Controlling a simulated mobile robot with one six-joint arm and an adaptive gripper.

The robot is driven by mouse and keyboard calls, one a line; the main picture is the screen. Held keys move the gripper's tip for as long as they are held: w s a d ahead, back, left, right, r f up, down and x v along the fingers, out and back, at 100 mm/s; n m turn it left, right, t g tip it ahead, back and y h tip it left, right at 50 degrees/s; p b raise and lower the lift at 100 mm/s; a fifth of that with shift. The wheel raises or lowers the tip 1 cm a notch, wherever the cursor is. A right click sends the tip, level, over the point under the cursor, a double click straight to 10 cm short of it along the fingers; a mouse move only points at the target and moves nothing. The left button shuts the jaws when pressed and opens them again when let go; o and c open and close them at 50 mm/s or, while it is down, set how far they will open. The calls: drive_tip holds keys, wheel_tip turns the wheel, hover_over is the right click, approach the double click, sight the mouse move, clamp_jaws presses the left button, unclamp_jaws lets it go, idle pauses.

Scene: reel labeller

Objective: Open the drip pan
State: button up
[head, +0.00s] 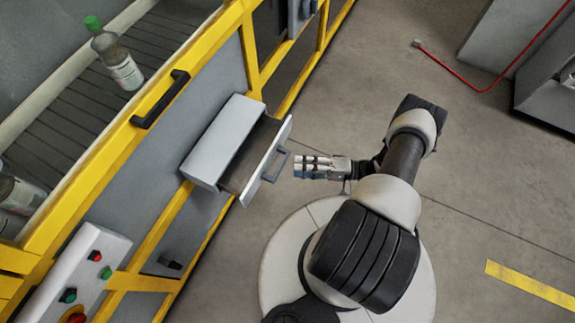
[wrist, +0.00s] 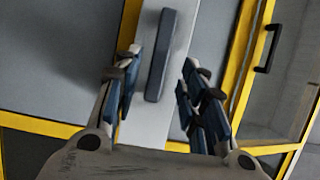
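The drip pan (head: 243,160) is a grey drawer in a pale housing (head: 222,140) on the side of the yellow-framed machine. It stands partly pulled out, with its dark inside showing. Its grey bar handle (head: 277,165) is on the front panel; in the wrist view the handle (wrist: 162,40) lies ahead, between the two fingers. My gripper (head: 298,167) is just right of the handle in the head view, with a small gap. In the wrist view my gripper (wrist: 161,63) is open with nothing gripped.
A black handle (head: 160,99) is on the machine panel. A green-capped bottle (head: 118,62) stands on the conveyor (head: 62,128). A control box (head: 86,270) with buttons is at lower left. A red cable (head: 478,90) lies at upper right. The floor (head: 480,200) right of my arm is clear.

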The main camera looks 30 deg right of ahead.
drive_tip(key=shift+v, duration=2.4)
drive_tip(key=w+a+r+n+g+h, duration=0.25)
drive_tip(key=r+g, duration=0.25)
drive_tip(key=r, duration=0.8)
drive_tip(key=w+a+r+n+g+h, duration=0.25)
drive_tip(key=r+g, duration=0.35)
drive_tip(key=r, duration=0.7)
drive_tip(key=s+a+r+t+h, duration=0.2)
drive_tip(key=s+a+r+h, duration=0.1)
drive_tip(key=r, duration=0.3)
drive_tip(key=s+a+r+n+t+h, duration=0.1)
drive_tip(key=s+a+r+t+h, duration=0.1)
drive_tip(key=s+r, duration=0.3)
drive_tip(key=s+a+r+t+h, duration=0.2)
drive_tip(key=s+a+r+h, duration=0.3)
drive_tip(key=r, duration=0.2)
drive_tip(key=shift+r, duration=0.4)
drive_tip(key=shift+a, duration=0.1)
